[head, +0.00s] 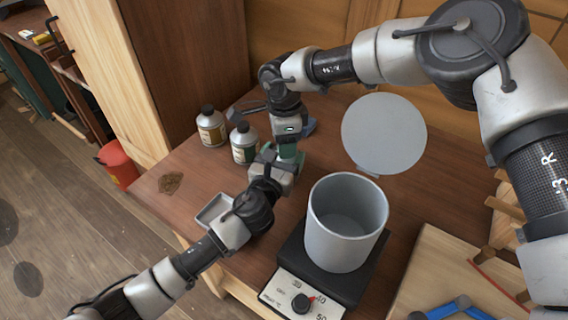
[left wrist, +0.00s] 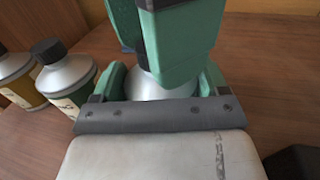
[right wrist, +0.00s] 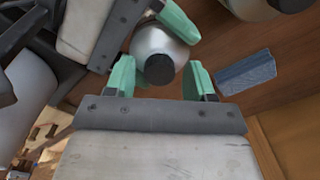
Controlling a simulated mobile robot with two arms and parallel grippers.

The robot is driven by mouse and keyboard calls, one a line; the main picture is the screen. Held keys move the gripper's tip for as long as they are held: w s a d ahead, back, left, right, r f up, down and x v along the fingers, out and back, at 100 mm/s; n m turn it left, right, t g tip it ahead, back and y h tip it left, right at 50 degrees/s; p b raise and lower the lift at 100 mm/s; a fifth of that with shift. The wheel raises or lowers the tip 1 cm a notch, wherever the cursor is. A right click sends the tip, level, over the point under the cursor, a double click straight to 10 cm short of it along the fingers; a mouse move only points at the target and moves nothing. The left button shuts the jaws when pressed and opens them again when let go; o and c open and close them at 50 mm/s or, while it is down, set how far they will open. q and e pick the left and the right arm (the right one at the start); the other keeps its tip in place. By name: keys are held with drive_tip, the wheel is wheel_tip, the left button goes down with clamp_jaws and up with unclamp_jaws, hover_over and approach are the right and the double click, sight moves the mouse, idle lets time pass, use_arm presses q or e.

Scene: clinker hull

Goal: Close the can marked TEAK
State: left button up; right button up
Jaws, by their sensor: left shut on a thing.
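My left gripper (left wrist: 160,100) is shut on a silver can (left wrist: 152,88) that stands on the bench. In the right wrist view the can (right wrist: 152,42) shows its pale shoulder and a dark round cap or mouth (right wrist: 160,69); I cannot tell which. My right gripper (right wrist: 160,80) is just above it, with its green fingers apart on either side of the dark top. In the head view the right gripper (head: 288,130) covers the can's top. The held can's label is hidden, so I cannot read TEAK.
Two dark-capped cans, one with a tan label (head: 211,128) and one with a green label (head: 244,145), stand to the left. A blue block (right wrist: 247,72) lies close by. A grey pot (head: 346,225) on a hotplate (head: 300,292), a round grey lid (head: 384,133) and a small tray (head: 213,210) are near.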

drive_tip(key=c, duration=0.8)
drive_tip(key=m, duration=0.5)
drive_tip(key=shift+m, duration=0.3)
drive_tip(key=shift+c, duration=0.2)
drive_tip(key=m, duration=1.8)
drive_tip(key=shift+m, duration=0.3)
drive_tip(key=o, duration=1.1)
